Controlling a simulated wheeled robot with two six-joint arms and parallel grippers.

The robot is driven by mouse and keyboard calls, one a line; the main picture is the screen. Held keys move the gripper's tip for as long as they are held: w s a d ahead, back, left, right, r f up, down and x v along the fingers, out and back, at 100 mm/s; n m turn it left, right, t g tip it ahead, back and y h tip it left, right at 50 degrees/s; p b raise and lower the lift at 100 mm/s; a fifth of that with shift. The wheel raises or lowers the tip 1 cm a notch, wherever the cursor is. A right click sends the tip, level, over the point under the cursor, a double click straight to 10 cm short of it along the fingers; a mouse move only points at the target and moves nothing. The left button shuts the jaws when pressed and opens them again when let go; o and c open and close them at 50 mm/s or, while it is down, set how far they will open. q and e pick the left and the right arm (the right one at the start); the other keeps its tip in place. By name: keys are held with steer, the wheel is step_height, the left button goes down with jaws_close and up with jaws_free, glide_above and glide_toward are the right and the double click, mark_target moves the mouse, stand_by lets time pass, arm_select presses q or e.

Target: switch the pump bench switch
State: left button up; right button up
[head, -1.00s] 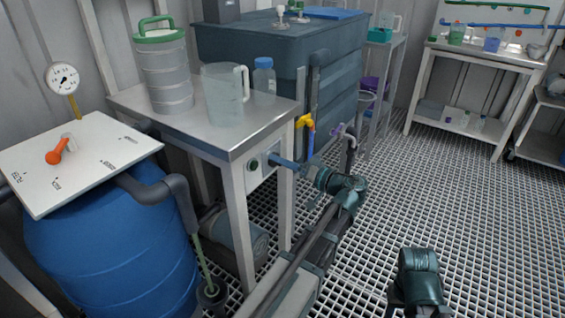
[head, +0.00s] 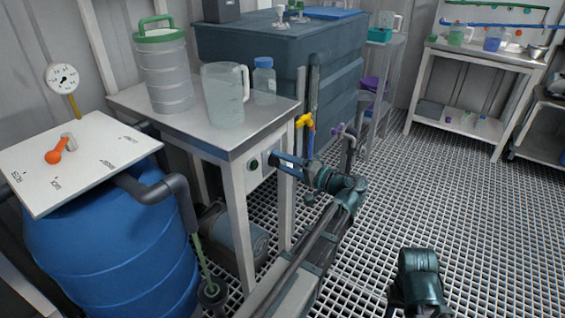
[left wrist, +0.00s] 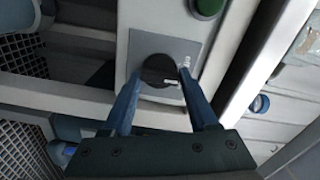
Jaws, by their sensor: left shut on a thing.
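The pump bench switch is a round black knob (left wrist: 157,70) on a grey plate, set in the white panel under the bench top. A white mark on it points to the right in the left wrist view. My left gripper (left wrist: 159,76) is shut on the knob, with one blue finger on each side. In the head view, my left gripper (head: 271,160) reaches the panel from the right, and its fingers hide most of the knob.
A green button (left wrist: 207,6) sits beside the switch plate. The steel bench top (head: 215,138) above holds a clear jug (head: 225,98), a green-lidded container (head: 163,72) and a blue-capped bottle (head: 264,80). A blue barrel (head: 110,240) stands at the left.

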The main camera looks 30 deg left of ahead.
arm_select(q)
steer(key=m, duration=0.6)
steer(key=shift+f, duration=0.1)
steer(key=shift+m, duration=0.3)
stand_by(0.3)
steer(key=o, duration=1.3)
steer(key=shift+o, duration=0.2)
steer(key=shift+d, duration=0.1)
steer(key=s+d, duration=0.1)
steer(key=d, duration=1.2)
steer(key=shift+d, duration=0.3)
